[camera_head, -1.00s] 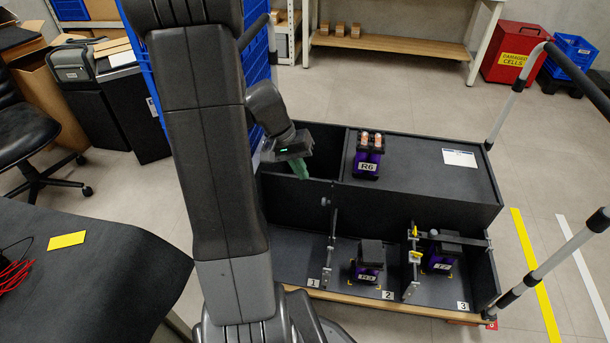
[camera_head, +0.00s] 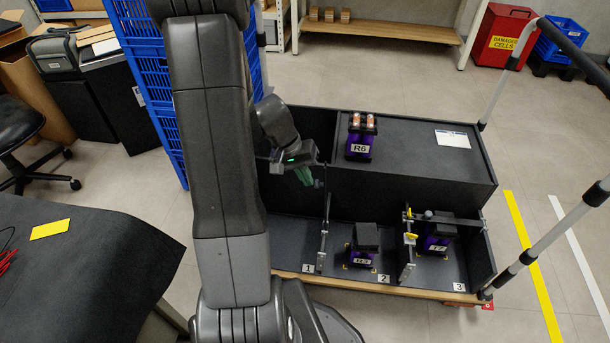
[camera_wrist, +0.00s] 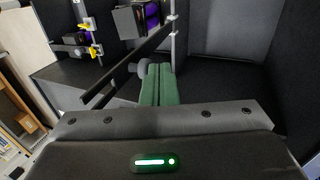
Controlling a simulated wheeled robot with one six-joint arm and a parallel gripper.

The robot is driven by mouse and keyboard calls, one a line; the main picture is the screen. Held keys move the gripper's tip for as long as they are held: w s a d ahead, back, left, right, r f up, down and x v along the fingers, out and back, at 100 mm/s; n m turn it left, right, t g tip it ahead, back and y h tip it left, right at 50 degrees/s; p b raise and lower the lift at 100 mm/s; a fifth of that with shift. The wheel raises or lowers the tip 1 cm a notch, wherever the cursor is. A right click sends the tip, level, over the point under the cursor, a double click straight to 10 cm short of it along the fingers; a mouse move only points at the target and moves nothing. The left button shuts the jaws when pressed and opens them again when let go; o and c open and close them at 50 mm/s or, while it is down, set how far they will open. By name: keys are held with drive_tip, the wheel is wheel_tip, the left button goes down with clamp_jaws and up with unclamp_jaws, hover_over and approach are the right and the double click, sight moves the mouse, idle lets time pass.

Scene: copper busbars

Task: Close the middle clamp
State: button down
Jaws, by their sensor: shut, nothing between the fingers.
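The middle clamp has a post (camera_head: 322,245) between bays 1 and 2. Its long dark bar (camera_wrist: 115,78) points away from the cell in bay 2, with a round grey knob (camera_wrist: 138,67) near its free end. The bar does not lie over the cell (camera_head: 363,245), a dark-topped purple block standing in bay 2. My gripper (camera_head: 304,176) has green fingers, shut and empty. In the wrist view the fingers (camera_wrist: 158,84) are right beside the knob; I cannot tell whether they touch it.
The clamp with yellow parts (camera_head: 409,240) has its bar over the cell (camera_head: 436,232) in bay 3. A cell marked R6 (camera_head: 360,140) stands on the raised deck (camera_head: 420,165) behind. Dark tray walls surround the bays. Blue crates (camera_head: 150,85) stand at the left.

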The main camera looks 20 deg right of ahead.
drive_tip(key=s+d+f+t+y+p, duration=0.1)
drive_tip(key=s+d+y+p, duration=0.1)
drive_tip(key=s+d+p, duration=0.4)
drive_tip(key=s+d+f+t+y+p, duration=0.1)
drive_tip(key=s+d+y+p, duration=0.15)
drive_tip(key=d, duration=0.65)
drive_tip(key=s+d+f+t+y+b, duration=0.2)
drive_tip(key=d+f+b, duration=0.3)
drive_tip(key=f, duration=0.3)
drive_tip(key=s+d+f+t+y+b, duration=0.2)
drive_tip(key=s+d+f+y+b, duration=0.2)
drive_tip(key=f, duration=0.5)
drive_tip(key=shift+s+d+f+t+b, duration=0.2)
drive_tip(key=shift+s+d+t+b, duration=0.2)
drive_tip(key=shift+s+d+b, duration=0.5)
drive_tip(key=shift+w+a+f+y, duration=0.1)
drive_tip(key=shift+w+a+y, duration=0.05)
drive_tip(key=shift+w+y, duration=0.1)
drive_tip(key=p+v, duration=0.2)
drive_tip(key=v, duration=1.2)
drive_tip(key=shift+r, duration=0.35)
